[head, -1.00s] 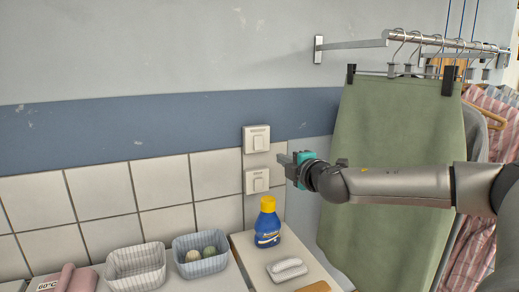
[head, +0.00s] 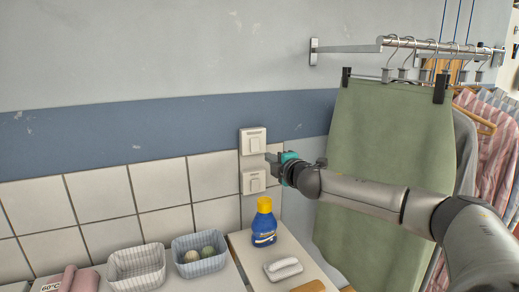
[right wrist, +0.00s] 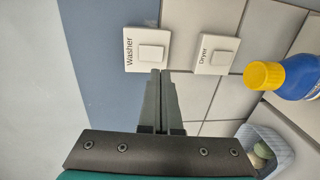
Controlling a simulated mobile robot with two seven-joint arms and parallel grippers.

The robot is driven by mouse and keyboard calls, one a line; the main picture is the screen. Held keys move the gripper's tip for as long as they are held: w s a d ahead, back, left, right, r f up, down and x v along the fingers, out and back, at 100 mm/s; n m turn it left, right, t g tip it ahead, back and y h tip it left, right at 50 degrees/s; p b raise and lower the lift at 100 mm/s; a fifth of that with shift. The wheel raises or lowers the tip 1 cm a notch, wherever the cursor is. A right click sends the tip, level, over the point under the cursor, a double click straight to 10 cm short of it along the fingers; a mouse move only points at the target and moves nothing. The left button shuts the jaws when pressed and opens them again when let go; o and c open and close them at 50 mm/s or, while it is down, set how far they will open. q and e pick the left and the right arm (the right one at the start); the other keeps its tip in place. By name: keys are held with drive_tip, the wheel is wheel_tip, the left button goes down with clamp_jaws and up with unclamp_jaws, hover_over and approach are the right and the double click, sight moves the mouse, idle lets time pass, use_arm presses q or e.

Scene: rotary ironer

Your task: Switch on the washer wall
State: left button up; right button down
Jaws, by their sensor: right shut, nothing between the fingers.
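The washer switch (head: 252,141) is the upper of two white wall switches. In the right wrist view, the switch labelled "Washer" (right wrist: 147,49) is at upper left. The dryer switch (head: 253,182) is below it on the wall, and its label reads "Dryer" in the wrist view (right wrist: 217,54). I cannot tell which way either rocker is set. My right gripper (head: 268,157) is shut and empty, just right of and slightly below the washer switch. In the wrist view its fingertips (right wrist: 160,72) appear by the washer plate's lower edge; contact cannot be told. My left gripper is not in view.
A blue bottle with a yellow cap (head: 264,222) and a white soap-like piece (head: 283,269) stand on the surface below. Two baskets (head: 137,267) are to the left. A green cloth (head: 385,180) hangs from a rail at right, behind my right arm.

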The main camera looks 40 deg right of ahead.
sight(256, 150)
drive_tip(key=shift+p+x, duration=0.85)
drive_tip(key=shift+x, duration=3.25)
